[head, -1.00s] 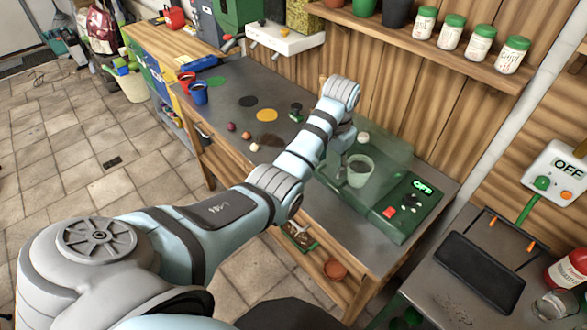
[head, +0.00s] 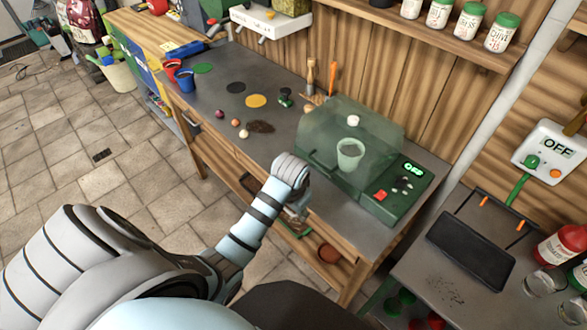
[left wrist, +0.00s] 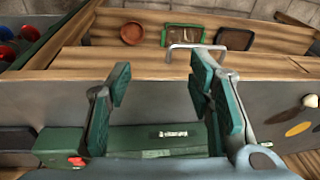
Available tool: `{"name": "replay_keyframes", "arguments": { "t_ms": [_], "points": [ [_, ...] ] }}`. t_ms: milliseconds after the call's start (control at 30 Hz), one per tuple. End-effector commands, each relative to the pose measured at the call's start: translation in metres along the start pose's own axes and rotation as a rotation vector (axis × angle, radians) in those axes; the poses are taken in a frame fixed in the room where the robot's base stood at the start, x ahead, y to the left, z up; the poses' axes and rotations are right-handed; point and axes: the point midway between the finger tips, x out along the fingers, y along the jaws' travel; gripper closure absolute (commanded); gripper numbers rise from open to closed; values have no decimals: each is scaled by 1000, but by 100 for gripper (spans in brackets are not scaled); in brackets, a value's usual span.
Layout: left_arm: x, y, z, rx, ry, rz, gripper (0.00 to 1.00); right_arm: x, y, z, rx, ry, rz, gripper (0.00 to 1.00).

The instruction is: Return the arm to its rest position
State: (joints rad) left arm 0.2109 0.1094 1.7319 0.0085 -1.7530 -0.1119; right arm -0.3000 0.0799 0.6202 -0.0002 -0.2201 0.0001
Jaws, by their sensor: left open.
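My left gripper (head: 297,212) hangs at the front edge of the workbench, low and in front of the green machine (head: 375,205). It shows large in the left wrist view (left wrist: 160,75), where its two fingers stand apart with nothing between them. The gripper is partly hidden by my wrist in the head view. A pale cup (head: 350,155) is seen through the machine's clear green cover (head: 320,140), apart from my gripper. The machine's display reads OFF. My right gripper is in neither view.
The grey workbench (head: 215,110) holds a red cup (head: 173,69), a blue cup (head: 185,80), coloured discs and small round items. A black tray (head: 470,250) sits on the right-hand table.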

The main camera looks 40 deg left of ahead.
Motion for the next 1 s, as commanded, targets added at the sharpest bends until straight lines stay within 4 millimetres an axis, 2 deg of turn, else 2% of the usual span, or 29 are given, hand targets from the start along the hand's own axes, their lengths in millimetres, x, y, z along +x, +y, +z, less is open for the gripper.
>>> {"name": "replay_keyframes", "arguments": {
  "t_ms": [267,333,367,467,567,600,667,700,767,800,900,1000],
  "points": [
    [0,0,0,0,-1,0,52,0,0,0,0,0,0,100],
    [7,1,2,0,-4,1,52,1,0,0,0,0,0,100],
    [15,2,6,-1,-8,2,52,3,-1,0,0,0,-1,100],
    [66,8,30,-8,-25,6,52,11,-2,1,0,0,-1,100],
    [146,20,86,-21,-49,12,52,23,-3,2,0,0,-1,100],
    [179,26,118,-26,-59,14,52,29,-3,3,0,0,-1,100],
    [222,36,172,-36,-70,18,52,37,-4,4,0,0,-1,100],
    [245,43,210,-42,-75,21,52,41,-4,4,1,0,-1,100],
    [270,52,266,-50,-83,25,52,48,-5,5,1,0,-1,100],
    [280,57,300,-56,-87,27,52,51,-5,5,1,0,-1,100],
    [292,67,368,-65,-93,31,52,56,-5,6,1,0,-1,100],
    [293,71,402,-71,-92,34,52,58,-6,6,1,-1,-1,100]
  ]
}}
